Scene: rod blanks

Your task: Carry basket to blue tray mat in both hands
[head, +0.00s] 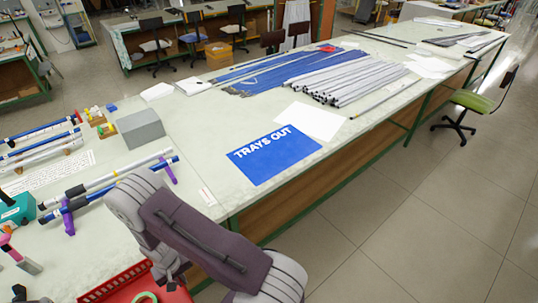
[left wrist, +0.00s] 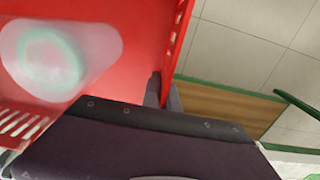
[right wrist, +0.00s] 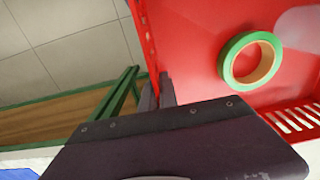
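The red basket (head: 118,283) shows at the bottom edge of the head view, cut off by the frame. Its inside fills much of the left wrist view (left wrist: 125,45) and the right wrist view (right wrist: 195,25). A green tape roll (right wrist: 229,62) lies in it. My left gripper (left wrist: 164,92) has its fingers closed on one basket wall. My right gripper (right wrist: 156,92) has its fingers closed on another basket wall. I cannot tell whether the basket touches the table. The blue tray mat (head: 262,174), marked "TRAYS OUT", lies flat and empty near the table's front edge, beyond my right arm.
A grey box (head: 141,130) and rods on purple stands (head: 168,170) are on the table at left. White sheets (head: 310,121) and a pile of rods (head: 340,80) lie behind the mat. A green chair (head: 475,101) stands on the floor at right.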

